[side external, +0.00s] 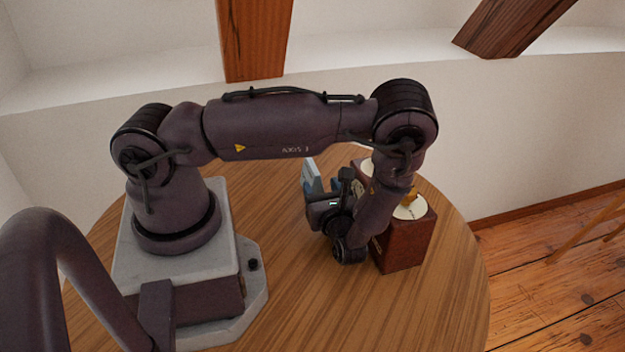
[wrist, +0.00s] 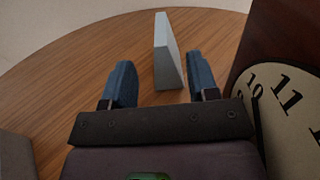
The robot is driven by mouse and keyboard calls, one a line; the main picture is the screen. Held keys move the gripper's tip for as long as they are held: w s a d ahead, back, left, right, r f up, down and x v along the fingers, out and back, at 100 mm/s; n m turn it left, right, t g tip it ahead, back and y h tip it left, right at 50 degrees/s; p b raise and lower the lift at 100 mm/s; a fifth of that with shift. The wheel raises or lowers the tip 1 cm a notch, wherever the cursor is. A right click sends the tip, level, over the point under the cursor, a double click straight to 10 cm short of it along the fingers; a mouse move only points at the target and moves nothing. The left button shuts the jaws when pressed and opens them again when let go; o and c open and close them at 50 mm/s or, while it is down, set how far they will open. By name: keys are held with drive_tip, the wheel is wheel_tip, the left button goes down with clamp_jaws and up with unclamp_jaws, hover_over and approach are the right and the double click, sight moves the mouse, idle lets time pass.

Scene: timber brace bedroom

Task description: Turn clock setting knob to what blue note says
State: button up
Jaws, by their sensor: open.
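The clock is a dark reddish-brown wooden box (side external: 405,248) on the round table, partly hidden behind my wrist. Its cream dial with black numerals (wrist: 292,125) fills the right of the wrist view, showing 10 and 11 and part of a black hand. A small brass-coloured part (side external: 410,197) shows above a pale disc on the box in the side view; I cannot tell whether it is the setting knob. A pale blue-grey upright wedge (side external: 311,174), possibly the note's stand (wrist: 167,55), stands beyond my fingers; no writing is visible. My gripper (wrist: 160,62) is open and empty, left of the dial.
The round wooden table (side external: 290,290) has bare room in front of the clock and left of my gripper. A pale wall (side external: 520,130) with timber braces stands behind. The table edge curves close to the clock's right side.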

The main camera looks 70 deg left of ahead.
sight(318, 177)
drive_tip(key=a, duration=0.6)
drive_tip(key=shift+w+a+r, duration=0.1)
drive_tip(key=shift+a+r, duration=0.15)
drive_tip(key=shift+c, duration=0.2)
drive_tip(key=c, duration=1)
